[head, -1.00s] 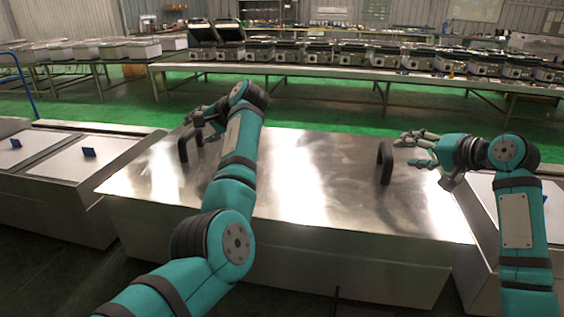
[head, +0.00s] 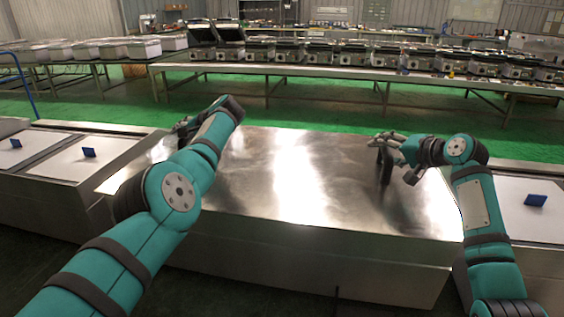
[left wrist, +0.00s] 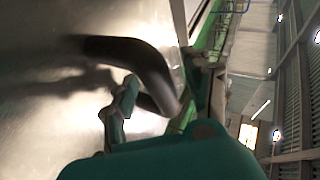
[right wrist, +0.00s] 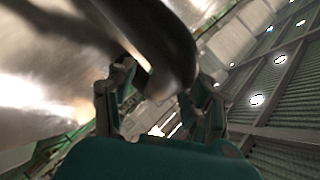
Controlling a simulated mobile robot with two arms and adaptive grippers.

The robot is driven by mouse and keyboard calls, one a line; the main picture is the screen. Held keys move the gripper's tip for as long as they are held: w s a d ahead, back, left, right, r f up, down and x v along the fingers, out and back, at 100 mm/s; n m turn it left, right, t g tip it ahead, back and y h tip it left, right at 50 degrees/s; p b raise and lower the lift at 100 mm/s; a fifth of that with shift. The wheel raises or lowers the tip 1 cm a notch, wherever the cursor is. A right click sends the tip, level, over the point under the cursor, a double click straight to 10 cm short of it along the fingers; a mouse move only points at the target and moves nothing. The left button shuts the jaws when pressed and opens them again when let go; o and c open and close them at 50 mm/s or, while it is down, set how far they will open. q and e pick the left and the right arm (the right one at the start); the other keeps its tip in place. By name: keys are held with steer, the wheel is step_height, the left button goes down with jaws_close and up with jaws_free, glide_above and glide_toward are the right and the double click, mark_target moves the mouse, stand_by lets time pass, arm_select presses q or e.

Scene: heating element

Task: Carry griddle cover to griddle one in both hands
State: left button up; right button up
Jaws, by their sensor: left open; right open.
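The griddle cover (head: 290,175) is a wide, shiny steel lid lying flat on a metal unit, with a black handle near each side. My right gripper (head: 388,141) is open at the top of the right handle (head: 386,168). In the right wrist view this handle (right wrist: 175,45) passes between the open fingers (right wrist: 160,105). My left gripper (head: 184,126) is at the left handle, which my left arm hides in the head view. In the left wrist view that handle (left wrist: 135,52) reaches between the open fingers (left wrist: 160,95).
Lower units with white tops and blue tags stand at left (head: 88,152) and right (head: 535,200). A long table (head: 350,72) with several metal appliances is behind, across a green floor strip (head: 340,100).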

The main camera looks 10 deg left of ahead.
arm_select(q)
jaws_close()
arm_select(e)
jaws_close()
arm_select(q)
steer(key=shift+r, duration=0.3)
arm_select(e)
steer(key=shift+r, duration=0.3)
